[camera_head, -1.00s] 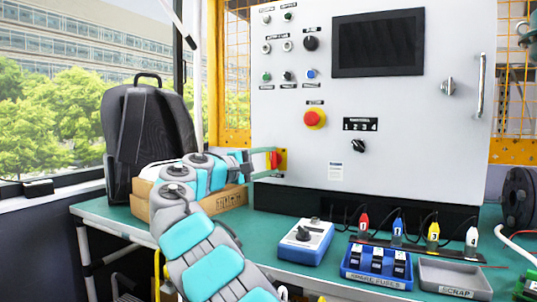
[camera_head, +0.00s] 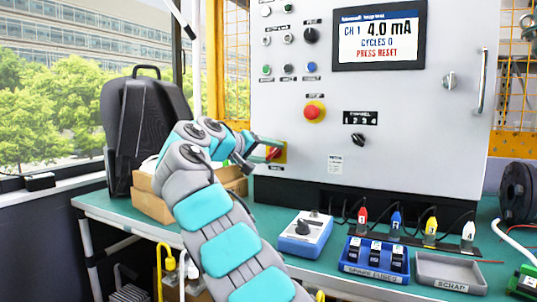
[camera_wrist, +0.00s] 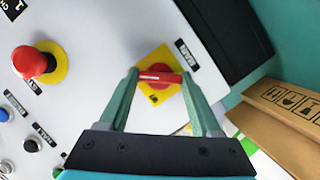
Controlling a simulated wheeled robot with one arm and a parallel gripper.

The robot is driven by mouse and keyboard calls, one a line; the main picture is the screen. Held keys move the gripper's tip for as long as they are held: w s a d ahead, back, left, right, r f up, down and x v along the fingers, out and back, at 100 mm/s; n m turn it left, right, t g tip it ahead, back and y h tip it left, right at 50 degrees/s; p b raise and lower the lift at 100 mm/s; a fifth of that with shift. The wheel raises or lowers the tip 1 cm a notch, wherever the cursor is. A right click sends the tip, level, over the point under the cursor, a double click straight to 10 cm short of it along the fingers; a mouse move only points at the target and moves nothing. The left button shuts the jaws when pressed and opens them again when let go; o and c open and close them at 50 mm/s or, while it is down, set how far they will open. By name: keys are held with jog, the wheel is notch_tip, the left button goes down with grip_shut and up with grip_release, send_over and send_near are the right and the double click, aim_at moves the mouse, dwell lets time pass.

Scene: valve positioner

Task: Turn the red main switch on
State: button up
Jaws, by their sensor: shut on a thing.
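The red main switch (camera_wrist: 160,77) sits on a yellow plate on the cabinet's lower left face. In the wrist view its red handle lies crosswise between the two fingertips of my gripper (camera_wrist: 159,78), which is shut on it. In the head view the switch (camera_head: 273,153) is partly covered by my gripper (camera_head: 262,147), which reaches in from the left. The cabinet's screen (camera_head: 378,38) is lit and reads "CH 1 4.0 mA", "CYCLES 0" and "PRESS RESET".
A red emergency-stop button (camera_head: 314,111) sits right of the switch; it also shows in the wrist view (camera_wrist: 34,63). A cardboard box (camera_head: 157,205) and black backpack (camera_head: 143,130) stand left. A blue-white device (camera_head: 305,236), fuse tray (camera_head: 374,272) and scrap tray (camera_head: 450,273) lie in front.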

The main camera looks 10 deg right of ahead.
jog(key=shift+d+f+m, duration=0.1)
jog(key=shift+f+m, duration=0.1)
jog(key=shift+m, duration=0.2)
jog(key=o, duration=1.4)
jog(key=shift+r, duration=0.1)
jog(key=shift+s+r, duration=0.1)
jog(key=v, duration=0.7)
jog(key=shift+s+a+p, duration=0.2)
jog(key=shift+a+p, duration=0.1)
jog(key=shift+p, duration=0.05)
